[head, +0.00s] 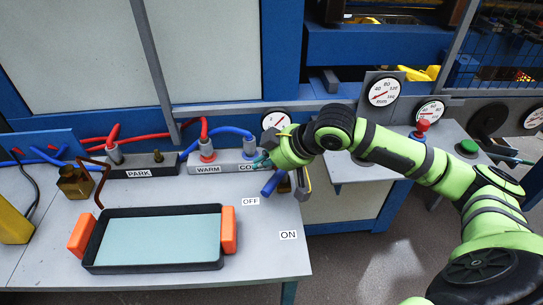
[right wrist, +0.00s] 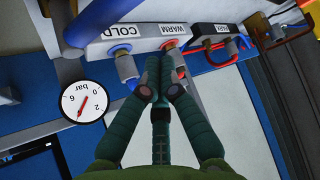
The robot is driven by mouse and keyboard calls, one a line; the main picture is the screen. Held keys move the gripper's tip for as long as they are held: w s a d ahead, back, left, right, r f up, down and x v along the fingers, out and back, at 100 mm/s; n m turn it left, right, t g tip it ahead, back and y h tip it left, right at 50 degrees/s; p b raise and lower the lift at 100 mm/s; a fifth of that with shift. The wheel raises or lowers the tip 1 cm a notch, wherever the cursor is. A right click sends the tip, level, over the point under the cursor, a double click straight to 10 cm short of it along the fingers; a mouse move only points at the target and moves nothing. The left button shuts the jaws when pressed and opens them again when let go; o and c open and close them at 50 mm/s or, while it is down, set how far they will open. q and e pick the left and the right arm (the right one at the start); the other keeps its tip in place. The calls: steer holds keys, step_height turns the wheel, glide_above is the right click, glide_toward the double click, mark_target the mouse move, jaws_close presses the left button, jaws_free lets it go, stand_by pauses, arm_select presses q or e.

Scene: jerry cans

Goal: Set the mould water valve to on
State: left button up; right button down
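The valve's blue lever (head: 272,183) slants down and left toward the OFF label (head: 250,201); the ON label (head: 288,235) lies lower and to the right. A blue bar (right wrist: 92,20), apparently this lever, shows at the upper left of the right wrist view. My right gripper (head: 260,162) is just above the lever, in front of the COLD end of the WARM/COLD block. In the right wrist view its green fingers (right wrist: 161,75) converge with nothing seen between them, apart from the blue bar. The valve body is partly hidden by my right arm. My left gripper is out of view.
The WARM/COLD block (head: 208,168) carries red and blue hoses. A black tray (head: 150,265) with orange handles lies on the bench at left front. A PARK block (head: 140,172) and brass fitting (head: 75,182) stand behind it. A gauge (right wrist: 82,103) is near my gripper.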

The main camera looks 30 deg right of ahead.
mark_target(274, 186)
steer(key=f, duration=0.1)
steer(key=f+p, duration=0.1)
steer(key=f, duration=0.2)
steer(key=shift+w+a, duration=0.1)
steer(key=shift+w, duration=0.15)
steer(key=shift+s+d+f, duration=0.1)
steer(key=shift+s+d, duration=0.2)
steer(key=shift+s, duration=0.2)
steer(key=shift+a+p, duration=0.1)
steer(key=shift+p, duration=0.25)
